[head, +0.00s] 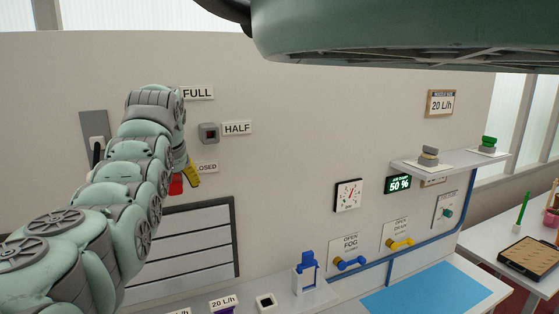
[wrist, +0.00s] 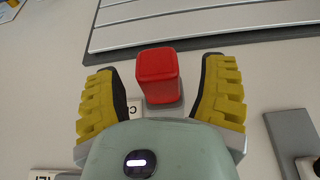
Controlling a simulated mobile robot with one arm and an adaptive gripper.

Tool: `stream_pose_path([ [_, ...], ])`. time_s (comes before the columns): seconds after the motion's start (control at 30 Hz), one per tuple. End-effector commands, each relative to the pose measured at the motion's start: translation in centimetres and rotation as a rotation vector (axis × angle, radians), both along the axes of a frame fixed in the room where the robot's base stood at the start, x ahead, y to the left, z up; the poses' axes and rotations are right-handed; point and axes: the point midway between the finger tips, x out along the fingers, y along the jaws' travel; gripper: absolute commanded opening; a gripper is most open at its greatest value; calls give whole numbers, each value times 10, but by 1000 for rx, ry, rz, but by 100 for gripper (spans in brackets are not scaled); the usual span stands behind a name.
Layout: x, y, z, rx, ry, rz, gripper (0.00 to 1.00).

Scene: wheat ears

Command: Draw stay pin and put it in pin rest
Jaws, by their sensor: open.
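The stay pin appears to be the red block-shaped head (wrist: 158,76), on a small grey mount on the wall near the CLOSED label. In the head view a bit of red (head: 176,185) shows below my wrist. My gripper (wrist: 160,82) is open, its yellow ribbed fingers on either side of the red head with a visible gap on each side. In the head view one yellow finger (head: 192,173) shows and my arm hides the rest. The pin rest is not clearly identifiable; a small white block with a dark opening (head: 265,301) lies on the bench.
A slatted panel (head: 190,245) is below the red head. A blue upright piece on a white block (head: 307,270), blue and yellow handles and a blue mat (head: 425,291) are to the right.

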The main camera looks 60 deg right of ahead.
Motion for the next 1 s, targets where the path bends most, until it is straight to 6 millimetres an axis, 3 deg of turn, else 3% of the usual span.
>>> stream_pose_path([
  [0.33, 0, -2, -4, 0, 1, -2, 71],
  [0.37, 0, -1, -5, 0, 1, -2, 75],
  [1.0, 0, -1, -4, 1, 1, -1, 9],
])
